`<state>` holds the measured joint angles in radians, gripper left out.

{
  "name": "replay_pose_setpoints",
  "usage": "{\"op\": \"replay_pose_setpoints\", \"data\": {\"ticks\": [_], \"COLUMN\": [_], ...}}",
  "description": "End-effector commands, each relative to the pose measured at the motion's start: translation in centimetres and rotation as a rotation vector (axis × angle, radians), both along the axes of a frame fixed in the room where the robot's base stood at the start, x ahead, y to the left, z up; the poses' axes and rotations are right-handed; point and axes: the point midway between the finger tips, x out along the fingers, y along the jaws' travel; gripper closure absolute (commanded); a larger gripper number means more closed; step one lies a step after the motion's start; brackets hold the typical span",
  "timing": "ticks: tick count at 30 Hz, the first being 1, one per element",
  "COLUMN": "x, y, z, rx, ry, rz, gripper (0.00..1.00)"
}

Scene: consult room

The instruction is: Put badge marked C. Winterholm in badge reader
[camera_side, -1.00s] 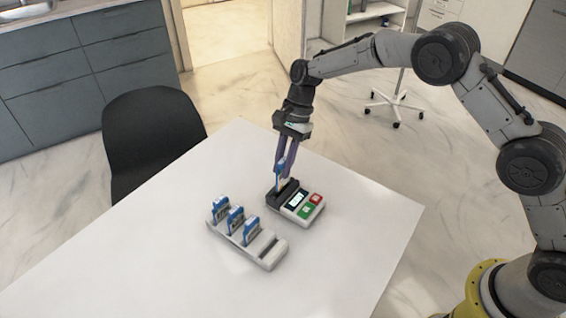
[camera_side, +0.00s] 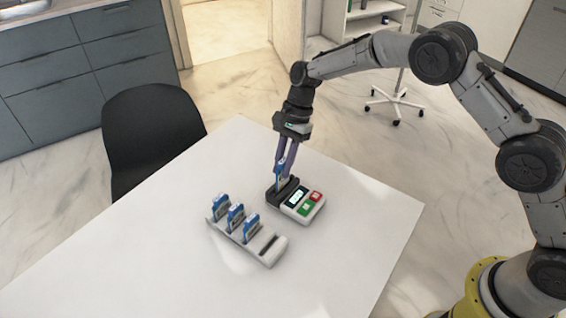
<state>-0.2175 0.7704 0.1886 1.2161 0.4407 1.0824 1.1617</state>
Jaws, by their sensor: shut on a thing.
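My gripper (camera_side: 281,166) is shut on a blue-topped badge (camera_side: 278,180), held upright over the dark slot end of the badge reader. The badge's lower edge meets the dark part of the reader; I cannot tell how deep it sits in the slot. The name on the badge is too small to read. The badge reader (camera_side: 297,201) lies on the white table, with a small lit screen, a green button and a red button.
A light grey badge rack (camera_side: 265,256) stands left of and in front of the reader. It holds three upright blue-topped badges (camera_side: 236,217), and its right-hand slot is empty. The white table (camera_side: 130,240) is otherwise clear. A black chair (camera_side: 150,135) stands behind it.

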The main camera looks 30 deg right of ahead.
Motion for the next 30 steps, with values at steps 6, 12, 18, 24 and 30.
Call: {"op": "replay_pose_setpoints", "data": {"ticks": [6, 12, 18, 24, 30], "x": [0.0, 0.0, 0.0, 0.0, 0.0], "y": [0.0, 0.0, 0.0, 0.0, 0.0], "z": [0.0, 0.0, -0.4, -0.9, -1.3], "rx": [0.000, 0.000, 0.000, 0.000, 0.000], "ry": [0.000, 0.000, 0.000, -0.001, 0.000], "rz": [0.000, 0.000, 0.000, 0.000, 0.000], "gripper": [1.00, 1.00, 1.00, 1.00, 1.00]}}
